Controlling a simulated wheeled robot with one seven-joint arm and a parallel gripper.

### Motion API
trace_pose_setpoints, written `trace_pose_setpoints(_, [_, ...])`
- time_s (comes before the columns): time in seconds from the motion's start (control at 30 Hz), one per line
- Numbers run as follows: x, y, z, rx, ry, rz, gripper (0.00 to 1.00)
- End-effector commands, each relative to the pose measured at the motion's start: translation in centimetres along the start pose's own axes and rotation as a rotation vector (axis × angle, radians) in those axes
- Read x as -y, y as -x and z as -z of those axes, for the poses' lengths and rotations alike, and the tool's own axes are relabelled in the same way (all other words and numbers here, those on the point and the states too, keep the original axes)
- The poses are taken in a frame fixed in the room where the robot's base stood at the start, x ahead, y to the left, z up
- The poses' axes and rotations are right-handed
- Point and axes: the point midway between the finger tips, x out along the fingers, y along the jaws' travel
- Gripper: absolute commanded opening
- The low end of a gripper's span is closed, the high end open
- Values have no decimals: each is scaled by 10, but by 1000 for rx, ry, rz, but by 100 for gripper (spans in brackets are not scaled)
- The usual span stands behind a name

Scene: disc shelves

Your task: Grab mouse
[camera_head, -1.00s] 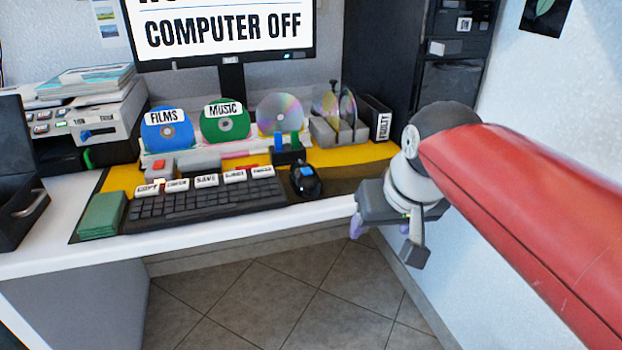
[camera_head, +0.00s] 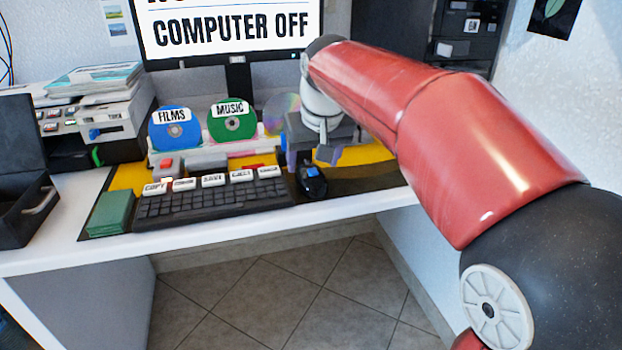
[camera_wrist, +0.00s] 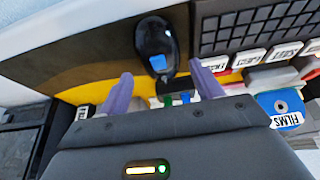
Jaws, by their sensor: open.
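The black computer mouse (camera_head: 312,181) with a blue patch lies on the dark mat, just right of the keyboard. My gripper (camera_head: 311,162) is above and just behind it in the head view. In the wrist view the mouse (camera_wrist: 156,45) lies ahead of my gripper (camera_wrist: 161,82), roughly in line with the gap between its two purple fingers. The fingers are apart with nothing held between them. I cannot tell the exact height of the fingers over the mouse.
The black keyboard (camera_head: 212,204) with labelled keys lies left of the mouse. Discs marked FILMS (camera_head: 174,130) and MUSIC (camera_head: 232,122) stand behind it. A green block (camera_head: 110,213) lies at the left. The white desk edge (camera_head: 250,225) in front is clear.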

Motion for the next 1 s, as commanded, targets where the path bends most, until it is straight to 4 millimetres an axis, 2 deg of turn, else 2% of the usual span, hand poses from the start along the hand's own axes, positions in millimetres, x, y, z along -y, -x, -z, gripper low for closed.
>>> trace_pose_setpoints(0.1, [1, -21, -2, 5, 1, 0, 65])
trace_pose_setpoints(0.2, [1, -33, -2, 4, 0, 0, 65])
trace_pose_setpoints(0.5, [1, -38, -1, 0, 0, 0, 65])
trace_pose_setpoints(0.8, [1, -38, -1, 0, 0, 0, 30])
trace_pose_setpoints(1.0, [1, -37, -1, 0, 0, 0, 30])
